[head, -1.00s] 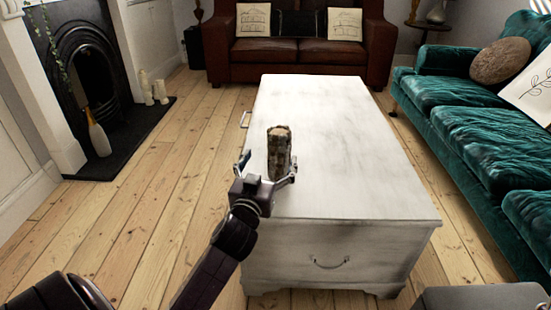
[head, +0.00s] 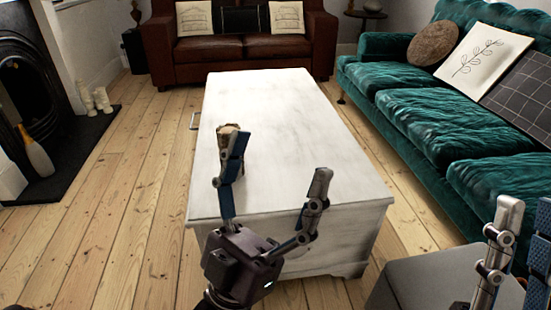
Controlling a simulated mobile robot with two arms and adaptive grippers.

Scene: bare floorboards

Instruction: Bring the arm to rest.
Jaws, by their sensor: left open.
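My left gripper (head: 278,160) reaches in from the bottom, over the near end of the white chest-like table (head: 290,115). Its two fingers are spread wide, with nothing between them. A mottled brown, roughly cylindrical object (head: 228,129) is on the table's left side. The left finger hides most of it, and I cannot tell whether they touch. My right gripper (head: 524,225) shows at the lower right edge, partly cut off; I cannot tell its opening.
A green velvet sofa (head: 420,105) with cushions runs along the right. A brown leather sofa (head: 240,50) stands at the back. A fireplace, white candles (head: 103,100) and a bottle (head: 36,152) are at the left. Floorboards (head: 130,190) left of the table are clear.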

